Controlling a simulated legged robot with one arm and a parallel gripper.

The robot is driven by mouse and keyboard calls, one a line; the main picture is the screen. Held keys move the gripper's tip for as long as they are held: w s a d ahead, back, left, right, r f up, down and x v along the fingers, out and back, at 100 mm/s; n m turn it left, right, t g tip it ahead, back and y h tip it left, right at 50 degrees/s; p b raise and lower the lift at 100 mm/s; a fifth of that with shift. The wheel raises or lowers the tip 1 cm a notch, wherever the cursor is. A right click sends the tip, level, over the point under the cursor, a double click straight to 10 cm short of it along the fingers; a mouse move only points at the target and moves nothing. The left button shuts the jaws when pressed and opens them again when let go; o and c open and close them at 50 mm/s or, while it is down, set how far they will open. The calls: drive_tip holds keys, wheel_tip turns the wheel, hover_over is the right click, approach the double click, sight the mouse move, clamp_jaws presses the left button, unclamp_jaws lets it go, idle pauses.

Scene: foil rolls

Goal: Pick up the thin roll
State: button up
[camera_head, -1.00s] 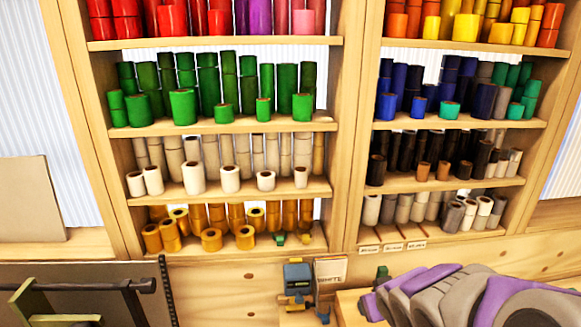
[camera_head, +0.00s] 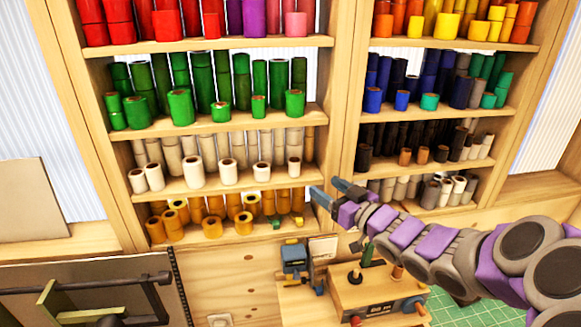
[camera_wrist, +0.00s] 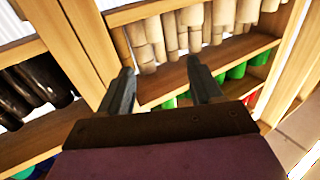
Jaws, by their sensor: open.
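Foil rolls of many widths stand on the shelves, and I cannot tell which one is the thin roll. Slim cream rolls (camera_head: 265,144) stand on the left unit's lower-middle shelf, with shorter ones in front. My gripper (camera_head: 322,184) is open and empty, in front of the post between the two shelf units, beside the lower left shelves. In the wrist view, its two fingers (camera_wrist: 163,82) are spread with nothing between them. Cream rolls (camera_wrist: 190,30) show beyond the fingertips there, apart from them.
The upright post (camera_head: 341,110) divides the units. Gold rolls (camera_head: 213,228) fill the bottom left shelf, and dark rolls (camera_head: 390,145) stand on the right unit. A wooden box with tools (camera_head: 375,300) sits below. A dark rack with a bar (camera_head: 90,284) stands at lower left.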

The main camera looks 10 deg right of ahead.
sight(298, 163)
drive_tip(key=x, duration=1)
drive_tip(key=shift+a, duration=0.2)
drive_tip(key=shift+w+d+p, duration=0.3)
drive_tip(key=shift+w+p, duration=0.05)
drive_tip(key=shift+w, duration=0.1)
drive_tip(key=x, duration=0.4)
drive_tip(key=shift+w+d+r+p, duration=0.15)
drive_tip(key=shift+d+r+p, duration=0.05)
drive_tip(key=shift+d+p, duration=0.2)
drive_tip(key=shift+w+a, duration=0.2)
drive_tip(key=shift+a, duration=0.4)
drive_tip(key=shift+d, duration=0.45)
drive_tip(key=c, duration=0.7)
drive_tip(key=shift+a, duration=0.1)
drive_tip(key=shift+c, duration=1.4)
drive_tip(key=shift+a, duration=0.15)
drive_tip(key=shift+c, duration=0.3)
